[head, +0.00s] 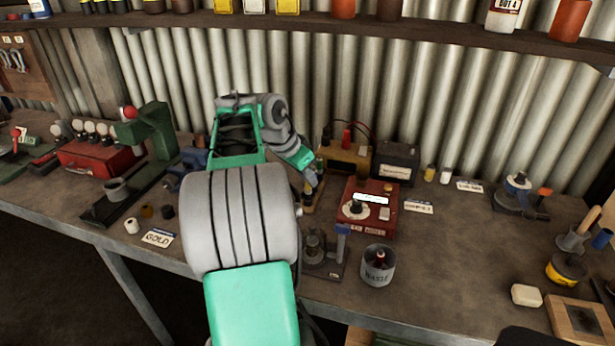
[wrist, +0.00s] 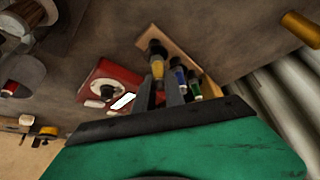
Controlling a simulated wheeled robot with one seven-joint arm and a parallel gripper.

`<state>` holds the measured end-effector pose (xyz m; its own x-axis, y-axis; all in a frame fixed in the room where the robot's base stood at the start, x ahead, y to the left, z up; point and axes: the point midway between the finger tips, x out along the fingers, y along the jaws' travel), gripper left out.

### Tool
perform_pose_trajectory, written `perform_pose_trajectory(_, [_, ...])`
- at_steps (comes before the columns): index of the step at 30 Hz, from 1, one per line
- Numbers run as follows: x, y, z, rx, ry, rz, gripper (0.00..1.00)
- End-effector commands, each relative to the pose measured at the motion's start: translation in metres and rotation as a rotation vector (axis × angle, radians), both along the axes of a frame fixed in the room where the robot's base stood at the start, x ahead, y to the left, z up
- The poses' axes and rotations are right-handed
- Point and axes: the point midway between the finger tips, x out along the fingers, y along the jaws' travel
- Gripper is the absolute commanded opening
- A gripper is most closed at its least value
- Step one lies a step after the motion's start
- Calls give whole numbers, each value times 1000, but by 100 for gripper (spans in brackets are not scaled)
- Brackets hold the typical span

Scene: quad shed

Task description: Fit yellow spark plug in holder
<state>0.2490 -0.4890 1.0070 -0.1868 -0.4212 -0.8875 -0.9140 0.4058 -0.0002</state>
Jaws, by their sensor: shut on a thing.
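The yellow spark plug (wrist: 157,68) is between the fingertips of my gripper (wrist: 163,88) in the wrist view. Its dark end points away from the fingers, over the wooden holder (wrist: 182,46). A blue spark plug (wrist: 180,78) and a green spark plug (wrist: 195,88) stand in a row beside it on the holder. I cannot tell whether the yellow plug is seated or just above the wood. In the head view my gripper (head: 313,183) points down at the holder (head: 308,208), left of the red tester; my arm hides much of this.
The red tester box (head: 368,207) stands close beside the holder. A grey waste pot (head: 378,266) and a small dark fixture (head: 322,252) are in front. A black battery (head: 396,163) stands behind. The bench right of the tester is fairly clear.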

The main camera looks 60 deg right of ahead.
Motion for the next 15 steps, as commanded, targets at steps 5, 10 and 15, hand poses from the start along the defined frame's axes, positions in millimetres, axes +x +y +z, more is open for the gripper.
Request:
perform_pose_trajectory(5, [0,0,-5,0,0,0,0])
perform_pose_trajectory(10, [0,0,-8,0,0,0,0])
perform_pose_trajectory(15, [0,0,-12,0,0,0,0])
